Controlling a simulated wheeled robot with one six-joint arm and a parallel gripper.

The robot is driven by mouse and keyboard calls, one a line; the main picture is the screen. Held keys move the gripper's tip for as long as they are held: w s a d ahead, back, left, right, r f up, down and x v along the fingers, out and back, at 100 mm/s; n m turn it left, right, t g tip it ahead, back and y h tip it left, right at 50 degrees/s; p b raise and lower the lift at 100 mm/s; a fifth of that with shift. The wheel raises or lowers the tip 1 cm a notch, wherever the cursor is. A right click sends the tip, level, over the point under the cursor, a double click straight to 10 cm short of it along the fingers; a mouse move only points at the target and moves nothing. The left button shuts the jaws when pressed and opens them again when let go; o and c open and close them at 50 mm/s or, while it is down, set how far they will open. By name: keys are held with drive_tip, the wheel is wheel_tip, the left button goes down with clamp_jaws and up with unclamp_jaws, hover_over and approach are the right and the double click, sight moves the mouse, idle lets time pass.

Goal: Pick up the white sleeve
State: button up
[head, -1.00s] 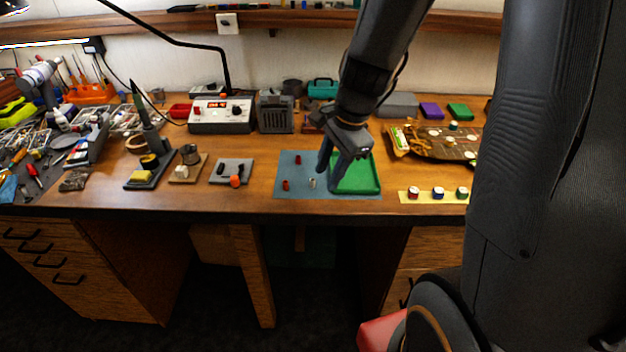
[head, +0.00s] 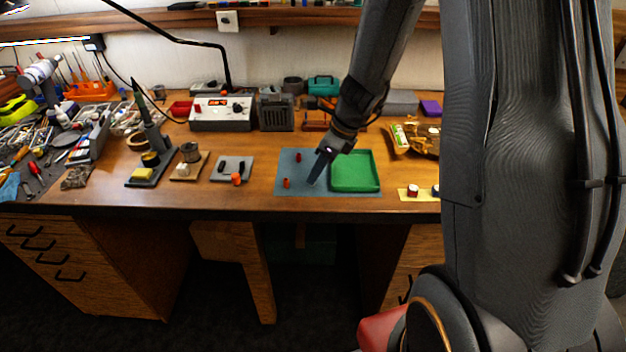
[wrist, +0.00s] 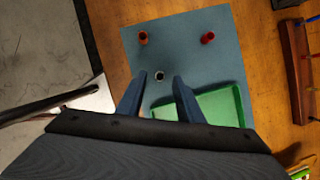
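The white sleeve (wrist: 159,75) is a small light ring around a dark centre, standing on the blue-grey mat (wrist: 185,60). In the wrist view it lies between my fingertips, near their ends, with a gap on each side. My gripper (wrist: 159,80) is open and empty, pointing down at the mat. In the head view my gripper (head: 315,178) is over the mat, left of the green tray (head: 355,189), and its fingers hide the white sleeve. How high the fingertips are above the mat is hard to tell.
Two red sleeves stand on the mat, one at the back (head: 298,157) and one at the front left (head: 287,183). The green tray's rim (wrist: 241,108) is close to one finger. A grey block with an orange piece (head: 236,179) sits further left.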

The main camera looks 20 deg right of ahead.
drive_tip(key=shift+x, duration=1.05)
clamp_jaws()
drive_tip(key=shift+r, duration=0.15)
